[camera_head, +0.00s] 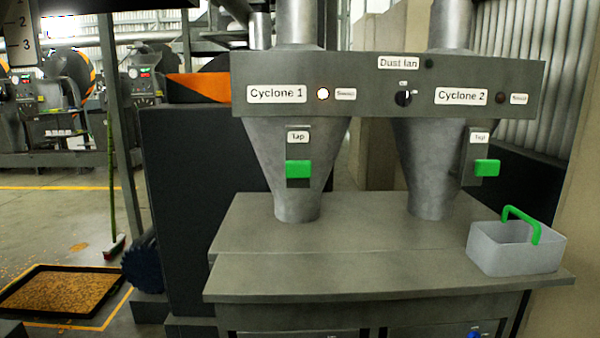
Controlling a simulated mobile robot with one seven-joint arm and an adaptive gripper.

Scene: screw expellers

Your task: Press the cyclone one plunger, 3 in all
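The cyclone 1 cone (296,150) stands on the grey bench, under the panel label "Cyclone 1" (276,94). A green block plunger (298,169) sits on its front, below a small label that seems to read "Tap" (298,136). A round lamp (323,94) beside the Cyclone 1 label is lit white. The cyclone 2 cone (430,150) stands to the right with a similar green plunger (487,168) on its side. My gripper is not in this view, and nothing touches either plunger.
A grey bin with a green handle (516,252) stands on the bench's right end. The panel (390,83) spans both cones, with a dark knob (403,98) and an unlit lamp (501,98). The bench front (330,275) is clear. A tray of granules (62,291) lies on the left floor.

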